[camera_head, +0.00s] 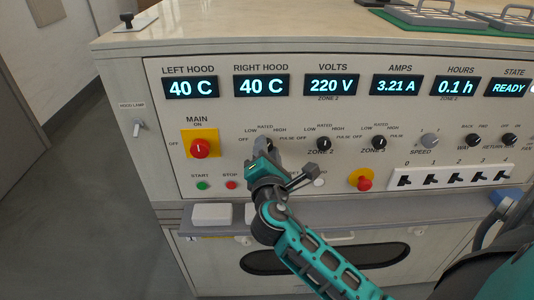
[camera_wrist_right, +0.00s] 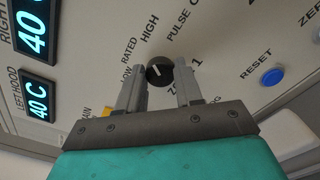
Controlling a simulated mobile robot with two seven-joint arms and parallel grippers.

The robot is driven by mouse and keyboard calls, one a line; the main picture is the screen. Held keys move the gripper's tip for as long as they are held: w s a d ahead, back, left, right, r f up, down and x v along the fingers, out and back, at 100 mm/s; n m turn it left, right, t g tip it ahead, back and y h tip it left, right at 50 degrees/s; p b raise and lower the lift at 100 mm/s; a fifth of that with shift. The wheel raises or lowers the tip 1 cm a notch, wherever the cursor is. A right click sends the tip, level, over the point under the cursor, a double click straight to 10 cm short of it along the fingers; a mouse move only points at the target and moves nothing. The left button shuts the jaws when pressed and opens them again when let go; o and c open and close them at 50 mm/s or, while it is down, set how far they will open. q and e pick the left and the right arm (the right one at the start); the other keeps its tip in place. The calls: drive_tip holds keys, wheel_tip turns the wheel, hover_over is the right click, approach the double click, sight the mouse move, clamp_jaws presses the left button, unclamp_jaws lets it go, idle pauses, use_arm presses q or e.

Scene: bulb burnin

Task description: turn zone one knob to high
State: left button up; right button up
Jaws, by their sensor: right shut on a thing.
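The zone one knob (camera_wrist_right: 160,71) is round and black with a short white mark. It sits on the cream panel among the labels LOW, RATED, HIGH and PULSE in the right wrist view. I cannot tell exactly which label the mark points at. My right gripper (camera_wrist_right: 161,78) is shut on the knob, with one finger on each side. In the head view my right gripper (camera_head: 265,152) is against the panel below the RATED label and hides the knob.
The zone two knob (camera_head: 324,143) and zone three knob (camera_head: 379,142) are to the right. The red main switch (camera_head: 200,148) is to the left. Below are a green start button (camera_head: 202,185), a red stop button (camera_head: 231,185) and a grey ledge (camera_head: 380,217). A blue reset button (camera_wrist_right: 272,77) is nearby.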

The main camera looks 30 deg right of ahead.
use_arm(q)
drive_tip(key=shift+w+d+r, duration=0.2)
drive_tip(key=shift+d, duration=0.1)
use_arm(e)
drive_tip(key=shift+m, duration=0.6)
drive_tip(key=o, duration=1)
use_arm(q)
drive_tip(key=shift+a, duration=0.15)
use_arm(e)
drive_tip(key=shift+o, duration=0.2)
use_arm(q)
drive_tip(key=shift+s+a, duration=0.1)
